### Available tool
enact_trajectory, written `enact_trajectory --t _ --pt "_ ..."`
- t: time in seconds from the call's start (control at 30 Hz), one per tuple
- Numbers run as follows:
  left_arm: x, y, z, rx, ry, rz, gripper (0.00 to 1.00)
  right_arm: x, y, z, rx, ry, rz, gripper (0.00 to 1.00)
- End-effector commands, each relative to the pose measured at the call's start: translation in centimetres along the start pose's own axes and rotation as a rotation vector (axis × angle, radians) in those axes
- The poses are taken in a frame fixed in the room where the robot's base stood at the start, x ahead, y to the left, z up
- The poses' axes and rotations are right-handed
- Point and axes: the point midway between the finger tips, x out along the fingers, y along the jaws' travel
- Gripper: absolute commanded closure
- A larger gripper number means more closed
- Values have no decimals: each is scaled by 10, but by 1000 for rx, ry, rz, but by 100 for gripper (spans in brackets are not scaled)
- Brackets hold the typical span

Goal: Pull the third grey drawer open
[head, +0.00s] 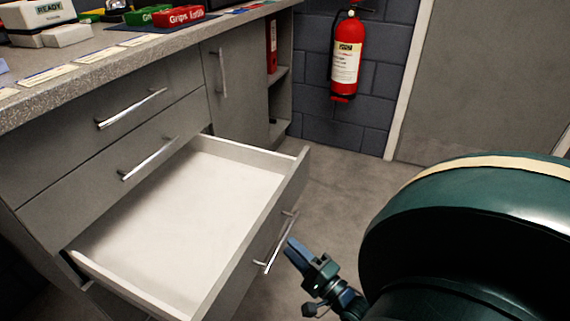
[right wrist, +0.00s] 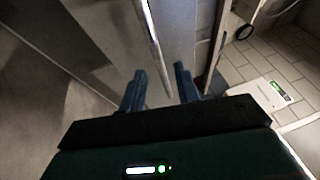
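The third grey drawer (head: 245,262) stands pulled far out from the cabinet, and its pale inside (head: 185,205) is empty. Its silver bar handle (head: 281,243) is on the front panel. My right gripper (head: 291,247) is just to the right of this handle, very close to it. In the right wrist view the two fingers of my right gripper (right wrist: 161,75) are apart. A bright bar, seemingly the handle (right wrist: 152,40), runs down into the space between them; I cannot tell whether they touch it. My left gripper is not in view.
Two shut drawers with bar handles (head: 132,109) (head: 148,159) are above the open one. A tall cabinet door (head: 238,90) is beside them. The worktop (head: 110,60) holds boxes and cards. A red fire extinguisher (head: 346,55) hangs on the wall. Floor (head: 345,195) is clear right of the drawer.

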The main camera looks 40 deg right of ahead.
Motion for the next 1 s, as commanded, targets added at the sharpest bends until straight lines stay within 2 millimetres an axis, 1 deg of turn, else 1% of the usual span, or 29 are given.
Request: enact_trajectory --t 0.03,0.2,0.3,0.4,0.6,1.0 --pt "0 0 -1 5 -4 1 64 -14 -1 0 -1 -1 6 68" --pt "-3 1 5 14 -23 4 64 -50 -1 0 0 0 4 68" --pt "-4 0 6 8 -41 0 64 -68 -1 0 1 0 3 68" --pt "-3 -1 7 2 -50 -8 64 -80 0 0 0 0 3 68" --pt "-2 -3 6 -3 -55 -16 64 -89 0 0 1 -1 0 68" --pt "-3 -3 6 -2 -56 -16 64 -88 0 0 1 0 0 68"
